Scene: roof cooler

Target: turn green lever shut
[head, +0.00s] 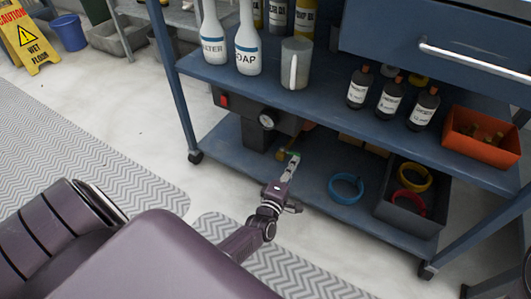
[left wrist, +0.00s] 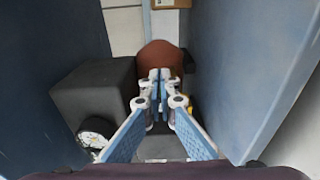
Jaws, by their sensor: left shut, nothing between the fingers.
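The green lever (head: 293,153) shows as a small green strip on the lower shelf of the blue cart, by a brass fitting (head: 282,154) beside the dark pump unit (head: 250,118). My left gripper (head: 291,162) reaches in from the front, its tips right at the green strip. I cannot tell whether they touch it. In the left wrist view the fingers (left wrist: 160,84) are closed together and empty, in front of a reddish-brown rounded thing (left wrist: 158,54). A bit of yellow shows just right of the tips; the green lever cannot be made out there. My right gripper is not in view.
The cart's upper shelf (head: 330,101) overhangs the reach. The pump unit's gauge (head: 267,121) is left of the gripper. A blue ring (head: 346,188) and a grey bin (head: 410,221) with rings are to the right. Blue panels flank the fingers in the wrist view.

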